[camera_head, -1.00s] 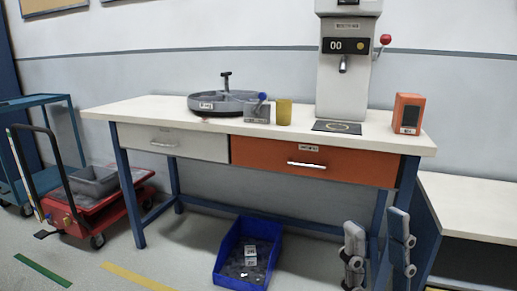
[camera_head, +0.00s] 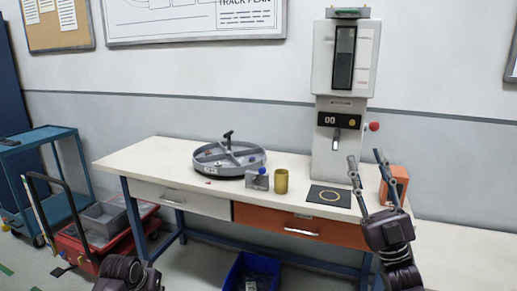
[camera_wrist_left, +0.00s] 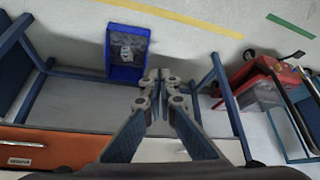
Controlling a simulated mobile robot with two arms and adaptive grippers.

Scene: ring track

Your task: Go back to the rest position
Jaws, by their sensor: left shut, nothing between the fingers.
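My right gripper (camera_head: 366,156) is up at the right of the head view, its two fingers pointing upward and spread apart with nothing visible between them. It appears in front of the table's right end, partly covering the orange box (camera_head: 400,178). Of my left arm only a dark part shows at the bottom left of the head view. My left gripper (camera_wrist_left: 159,76) shows in the left wrist view with its fingertips together and empty. Below it are the floor and the table's blue frame, with the blue bin (camera_wrist_left: 127,68) to the left of the fingertips.
The white-topped table (camera_head: 150,153) carries a round grey divided tray (camera_head: 210,168), a small grey holder (camera_head: 256,181), a yellow cup (camera_head: 281,182) and a tall dispenser machine (camera_head: 325,150). A red cart (camera_head: 80,242) stands left. Another white surface (camera_head: 470,255) is at the right.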

